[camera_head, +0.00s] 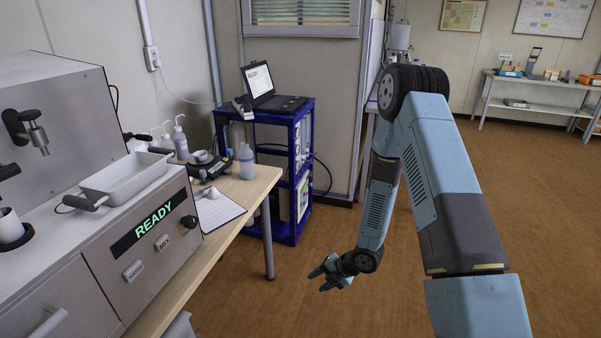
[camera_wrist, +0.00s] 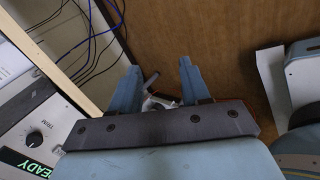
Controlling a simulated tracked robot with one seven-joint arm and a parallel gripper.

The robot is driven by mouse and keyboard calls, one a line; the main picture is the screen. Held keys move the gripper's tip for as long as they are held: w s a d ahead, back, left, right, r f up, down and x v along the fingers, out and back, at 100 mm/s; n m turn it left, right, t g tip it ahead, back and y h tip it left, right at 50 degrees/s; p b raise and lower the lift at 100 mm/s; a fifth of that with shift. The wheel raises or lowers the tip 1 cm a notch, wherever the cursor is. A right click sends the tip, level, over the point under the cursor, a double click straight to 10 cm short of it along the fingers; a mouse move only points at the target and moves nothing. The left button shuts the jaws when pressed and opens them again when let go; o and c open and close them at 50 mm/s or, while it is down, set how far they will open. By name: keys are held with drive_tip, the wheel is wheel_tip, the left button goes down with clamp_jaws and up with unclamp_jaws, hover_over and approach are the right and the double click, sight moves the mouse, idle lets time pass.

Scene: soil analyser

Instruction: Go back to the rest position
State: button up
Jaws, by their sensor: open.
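My gripper (camera_head: 329,274) hangs low over the wooden floor in the head view, to the right of the bench and apart from it. In the wrist view my gripper (camera_wrist: 158,82) shows two blue fingers spread apart. Nothing is held between them. The soil analyser (camera_head: 150,232) stands on the bench at the left, with a green READY display. Its display and a dial also show at the lower left of the wrist view (camera_wrist: 30,162).
A white tray (camera_head: 128,178) sits on the analyser. The wooden bench (camera_head: 238,200) holds bottles, a small scale and paper. A blue cart (camera_head: 291,170) carries a laptop (camera_head: 266,88). Cables hang near the bench edge. The floor (camera_head: 545,200) at the right is clear.

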drive_tip(key=w+d+r+m+t+h, duration=0.1)
drive_tip(key=w+d+r+m+h, duration=0.2)
drive_tip(key=r, duration=0.4)
drive_tip(key=w+d+r+m+t+h, duration=0.1)
drive_tip(key=w+d+r+m+t, duration=0.15)
drive_tip(key=d+r, duration=0.35)
drive_tip(key=s+d+r+m+h, duration=0.1)
drive_tip(key=s+d+r+m, duration=0.2)
drive_tip(key=r, duration=0.5)
drive_tip(key=s+d+r+m+h, duration=0.1)
drive_tip(key=d+r+m+h, duration=0.1)
drive_tip(key=r+m, duration=0.45)
drive_tip(key=s+d+r+m+h, duration=0.1)
drive_tip(key=d+r+m, duration=0.2)
drive_tip(key=r, duration=0.7)
drive_tip(key=s+r+m, duration=0.6)
drive_tip(key=s, duration=0.5)
drive_tip(key=s+r+m, duration=0.6)
drive_tip(key=s+r, duration=0.1)
drive_tip(key=s, duration=0.5)
drive_tip(key=shift+s+r+y, duration=0.2)
drive_tip(key=shift+y, duration=0.1)
